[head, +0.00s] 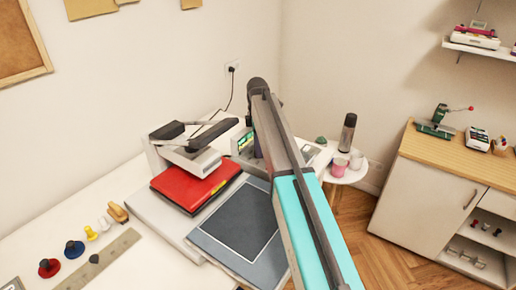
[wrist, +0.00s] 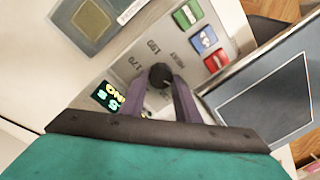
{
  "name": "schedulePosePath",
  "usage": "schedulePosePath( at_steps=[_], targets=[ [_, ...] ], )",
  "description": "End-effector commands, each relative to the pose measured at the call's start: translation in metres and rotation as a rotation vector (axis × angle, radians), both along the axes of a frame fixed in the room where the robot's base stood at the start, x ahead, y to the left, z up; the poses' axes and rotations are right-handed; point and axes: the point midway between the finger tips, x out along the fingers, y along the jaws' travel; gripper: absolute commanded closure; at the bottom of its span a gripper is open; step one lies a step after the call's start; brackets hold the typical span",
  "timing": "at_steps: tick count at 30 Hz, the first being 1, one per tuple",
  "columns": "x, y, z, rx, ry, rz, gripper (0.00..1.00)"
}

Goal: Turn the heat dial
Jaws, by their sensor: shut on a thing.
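The heat dial (wrist: 160,76) is a small round black knob on a light grey control panel (wrist: 134,62), with the word HEAT and numbers such as 170 and 190 printed around it. In the wrist view my gripper (wrist: 159,84) has its two purple fingers on either side of the dial, shut on it. A small display (wrist: 106,97) with green and yellow characters sits left of the fingers. Green (wrist: 187,14), blue (wrist: 204,38) and red (wrist: 217,60) buttons line the panel's right part. In the head view my arm hides the dial and most of the panel.
Several stamps and a ruler (head: 100,262) lie at left. A round side table (head: 345,175) holds cups and a flask (head: 347,132).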

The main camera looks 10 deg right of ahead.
Motion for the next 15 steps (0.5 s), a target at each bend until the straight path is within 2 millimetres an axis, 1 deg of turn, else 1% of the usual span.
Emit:
schedulePosePath(
  at_steps=[1, 6, 15],
  targets=[
    [0.0007, 0.0040, 0.0012, 0.006, -0.003, 0.039, 0.93],
    [0.0002, 0.0044, 0.0012, 0.006, -0.004, 0.138, 0.93],
    [-0.0002, 0.0046, 0.0012, 0.007, -0.003, 0.213, 0.93]
  ],
)
